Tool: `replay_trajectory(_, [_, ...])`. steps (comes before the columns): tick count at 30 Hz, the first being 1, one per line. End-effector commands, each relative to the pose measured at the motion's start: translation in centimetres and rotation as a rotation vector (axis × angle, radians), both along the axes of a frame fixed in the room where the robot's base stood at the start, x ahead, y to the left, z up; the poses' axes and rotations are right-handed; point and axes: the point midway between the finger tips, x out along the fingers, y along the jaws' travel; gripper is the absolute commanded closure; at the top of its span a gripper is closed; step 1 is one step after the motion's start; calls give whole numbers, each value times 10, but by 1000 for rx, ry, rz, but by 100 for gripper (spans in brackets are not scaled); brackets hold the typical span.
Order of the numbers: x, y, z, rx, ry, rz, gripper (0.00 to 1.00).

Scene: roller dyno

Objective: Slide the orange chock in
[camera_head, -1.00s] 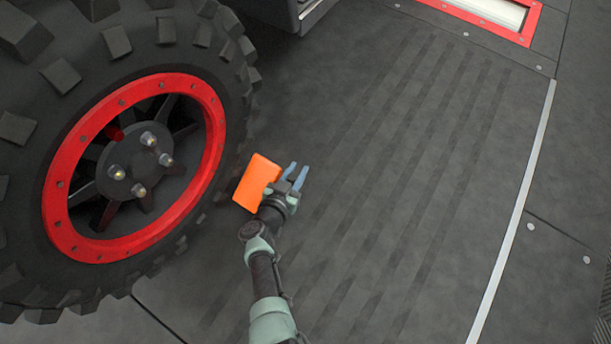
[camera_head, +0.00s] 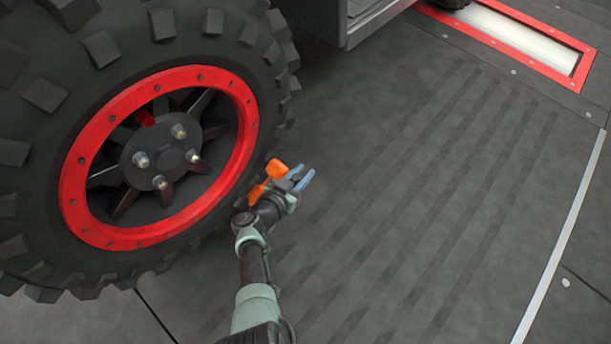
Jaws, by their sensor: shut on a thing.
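The orange chock (camera_head: 277,169) is at the lower right side of the big black tyre (camera_head: 273,85), on the dark floor side of the tread. Only two small orange patches of it show; my wrist and gripper hide the rest. My gripper (camera_head: 305,171), with blue fingers pointing up and right, is shut on the chock. The chock is close to the tyre, but I cannot tell whether they touch. The wheel has a red rim (camera_head: 248,122) with a dark hub.
The dark ribbed floor (camera_head: 420,170) to the right is clear. A red-framed roller opening (camera_head: 520,42) lies at the top right. The vehicle's grey body edge (camera_head: 375,20) is at the top. A white line (camera_head: 565,235) runs down the right.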

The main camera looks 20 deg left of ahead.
Motion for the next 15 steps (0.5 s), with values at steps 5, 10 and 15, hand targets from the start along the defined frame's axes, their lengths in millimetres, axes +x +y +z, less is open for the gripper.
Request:
replay_trajectory(5, [2,2,3,4,-6,-1,100])
replay_trajectory(10, [2,1,3,4,-6,-1,57])
replay_trajectory(15, [1,1,2,2,-3,0,38])
